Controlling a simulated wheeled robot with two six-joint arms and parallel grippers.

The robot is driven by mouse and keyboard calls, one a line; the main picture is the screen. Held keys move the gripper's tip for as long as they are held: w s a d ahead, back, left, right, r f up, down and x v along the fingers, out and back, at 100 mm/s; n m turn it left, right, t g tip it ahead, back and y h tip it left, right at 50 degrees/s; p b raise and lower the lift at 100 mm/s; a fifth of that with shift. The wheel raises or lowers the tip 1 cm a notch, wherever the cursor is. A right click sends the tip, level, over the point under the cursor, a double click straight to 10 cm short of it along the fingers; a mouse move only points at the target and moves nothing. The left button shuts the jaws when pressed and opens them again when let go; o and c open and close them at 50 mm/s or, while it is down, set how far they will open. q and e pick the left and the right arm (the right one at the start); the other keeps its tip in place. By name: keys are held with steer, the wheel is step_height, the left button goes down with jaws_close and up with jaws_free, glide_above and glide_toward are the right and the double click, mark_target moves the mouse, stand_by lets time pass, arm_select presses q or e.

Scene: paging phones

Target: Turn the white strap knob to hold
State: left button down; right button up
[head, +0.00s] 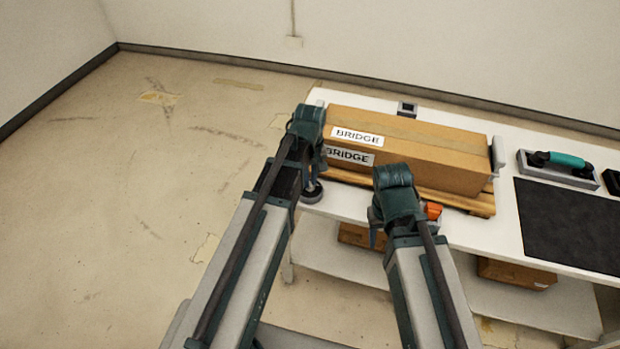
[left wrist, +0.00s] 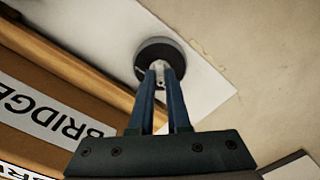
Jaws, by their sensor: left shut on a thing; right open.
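The white strap knob (left wrist: 160,67) shows in the left wrist view between my left fingertips, above a dark round base (left wrist: 152,50) at the corner of the white table. In the head view the dark round base (head: 312,193) sits at the table's left front corner, and my arm hides most of the knob. My left gripper (left wrist: 160,75) is shut on the white knob from above. Which setting the knob points to cannot be read. My right gripper (head: 377,238) is open near the table's front edge, beside an orange part (head: 432,211).
A long cardboard box (head: 440,150) labelled BRIDGE lies on a wooden pallet (head: 470,202) on the white table (head: 500,232). To the right are a teal-handled tool (head: 565,160) and a black mat (head: 570,222). More boxes (head: 515,272) are on the lower shelf. The floor at left is clear.

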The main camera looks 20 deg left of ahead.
arm_select(q)
steer(key=m, duration=0.4)
steer(key=shift+m, duration=0.3)
steer(key=m, duration=0.9)
steer(key=shift+m, duration=1.9)
steer(key=c, duration=0.9)
jaws_free()
